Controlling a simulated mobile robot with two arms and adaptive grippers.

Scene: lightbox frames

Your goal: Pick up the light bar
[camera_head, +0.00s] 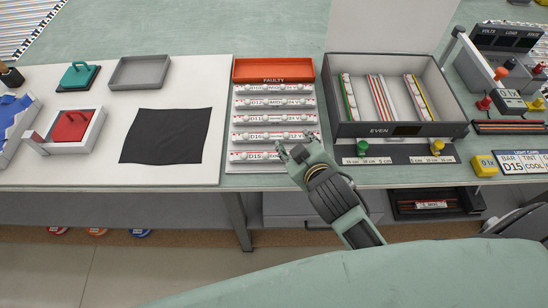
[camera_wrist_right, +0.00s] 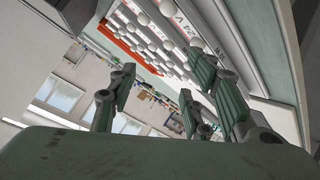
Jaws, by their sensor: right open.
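Several white light bars lie in a stacked column of rows on the table, each with round white knobs and a printed label. The nearest bar (camera_head: 258,156) reads D15. The card (camera_head: 522,162) at the right reads BAR D15, TINT COOL. My right gripper (camera_head: 296,147) is open and empty, with its fingertips by the right end of the D15 bar, partly covering that end. I cannot tell whether they touch it. In the right wrist view, the open fingers (camera_wrist_right: 158,95) show with rows of bars (camera_wrist_right: 160,42) beyond. My left gripper is not in view.
An orange-red FAULTY tray (camera_head: 273,69) stands behind the bars. A grey EVEN box (camera_head: 350,130) with coloured strips stands to the right. A black cloth (camera_head: 165,135), an empty grey tray (camera_head: 138,72) and a red-handled block (camera_head: 72,126) lie left. The table's front edge is close below.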

